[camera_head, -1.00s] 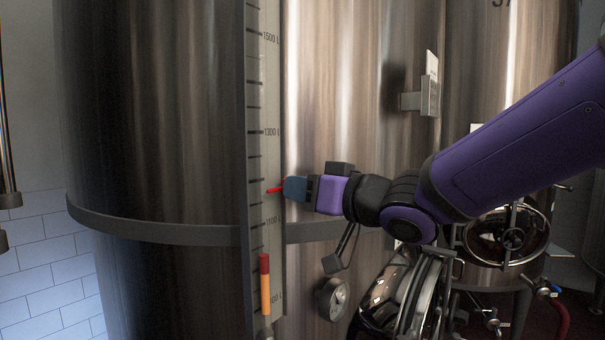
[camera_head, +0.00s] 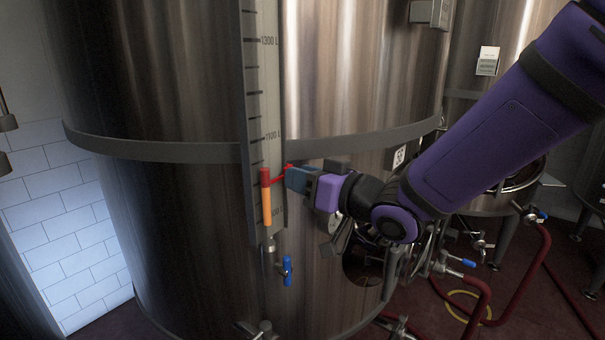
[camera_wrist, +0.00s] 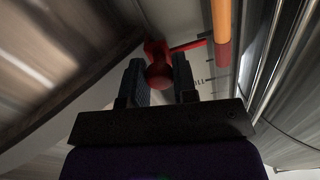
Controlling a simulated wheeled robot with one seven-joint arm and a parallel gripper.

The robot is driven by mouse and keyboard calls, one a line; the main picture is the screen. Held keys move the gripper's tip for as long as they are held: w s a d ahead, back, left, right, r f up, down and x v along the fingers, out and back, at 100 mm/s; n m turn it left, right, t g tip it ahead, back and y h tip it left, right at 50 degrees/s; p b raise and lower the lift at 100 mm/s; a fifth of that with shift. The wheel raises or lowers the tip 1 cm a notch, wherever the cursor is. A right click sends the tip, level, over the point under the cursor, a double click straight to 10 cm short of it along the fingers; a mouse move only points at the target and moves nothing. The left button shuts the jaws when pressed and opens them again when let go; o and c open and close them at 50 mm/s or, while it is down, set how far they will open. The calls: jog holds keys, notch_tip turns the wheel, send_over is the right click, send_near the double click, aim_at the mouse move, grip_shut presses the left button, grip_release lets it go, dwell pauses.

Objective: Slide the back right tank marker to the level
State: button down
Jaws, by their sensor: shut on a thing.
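The red tank marker (camera_head: 278,178) sits on the scale strip (camera_head: 253,90) of the large steel tank (camera_head: 160,80). Its pointer reaches left to the red top section (camera_head: 265,177) of the orange level column (camera_head: 267,208), between the 1100 L label and the lower label. My gripper (camera_head: 289,177) comes from the right and is shut on the marker's knob. In the wrist view the round red knob (camera_wrist: 158,75) lies between the two dark fingers, and the red pointer (camera_wrist: 188,45) runs toward the column's red end (camera_wrist: 223,54). The fingers partly hide the knob in the head view.
A blue-handled valve (camera_head: 287,270) hangs below the scale. A steel band (camera_head: 160,150) circles the tank. Other tanks, a manway hatch and red hoses (camera_head: 535,270) stand at right. Open space lies left, before the white tiled wall (camera_head: 50,195).

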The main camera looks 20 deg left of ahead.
jog(key=c, duration=0.9)
grip_release()
jog(key=shift+d, duration=0.15)
jog(key=v, duration=1)
jog(key=shift+s+d, duration=0.15)
jog(key=shift+d, duration=0.1)
